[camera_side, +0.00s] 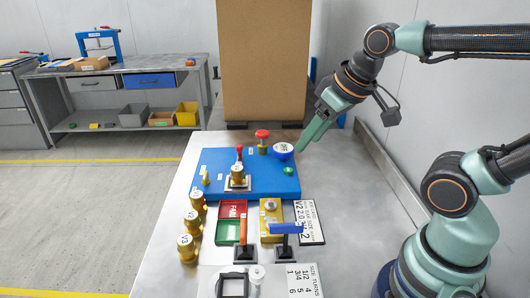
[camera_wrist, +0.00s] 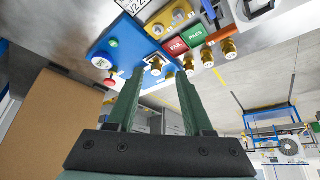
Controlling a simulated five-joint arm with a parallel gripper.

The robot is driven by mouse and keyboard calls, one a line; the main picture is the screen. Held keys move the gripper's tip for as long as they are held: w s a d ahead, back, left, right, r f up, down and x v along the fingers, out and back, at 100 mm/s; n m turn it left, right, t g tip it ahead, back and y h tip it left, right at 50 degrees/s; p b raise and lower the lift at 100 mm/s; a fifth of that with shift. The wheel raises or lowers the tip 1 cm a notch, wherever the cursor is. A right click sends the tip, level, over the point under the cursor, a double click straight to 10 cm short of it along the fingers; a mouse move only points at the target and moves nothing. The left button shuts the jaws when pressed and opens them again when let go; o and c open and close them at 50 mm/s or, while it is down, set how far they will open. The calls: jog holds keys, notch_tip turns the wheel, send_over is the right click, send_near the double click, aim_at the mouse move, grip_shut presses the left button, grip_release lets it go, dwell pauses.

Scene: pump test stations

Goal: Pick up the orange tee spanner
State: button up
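The orange tee spanner (camera_side: 243,231) stands upright in a black holder (camera_side: 245,253) near the front of the bench in the side view. A blue-handled tee spanner (camera_side: 286,228) stands in a similar holder just right of it. My gripper (camera_side: 306,142) is high at the back right, above the blue board's far right corner and well away from the orange spanner. In the wrist view its two green fingers (camera_wrist: 160,80) are spread apart with nothing between them.
A blue board (camera_side: 215,162) carries valves, a gauge (camera_side: 283,150) and a red knob (camera_side: 262,134). Brass fittings (camera_side: 186,246) line the left. A red and green tray (camera_side: 230,229) and yellow block (camera_side: 270,212) stand behind the spanners. A tall brown box (camera_side: 264,60) is behind.

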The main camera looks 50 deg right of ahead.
jog(key=m+g, duration=0.6)
jog(key=m, duration=0.3)
send_over(241, 226)
notch_tip(241, 226, down, 8)
jog(key=shift+d+f, duration=0.15)
jog(key=shift+f, duration=0.2)
notch_tip(241, 226, down, 7)
jog(key=shift+r, duration=0.2)
jog(key=shift+d+f, duration=0.2)
jog(key=shift+f, duration=2.5)
grip_shut()
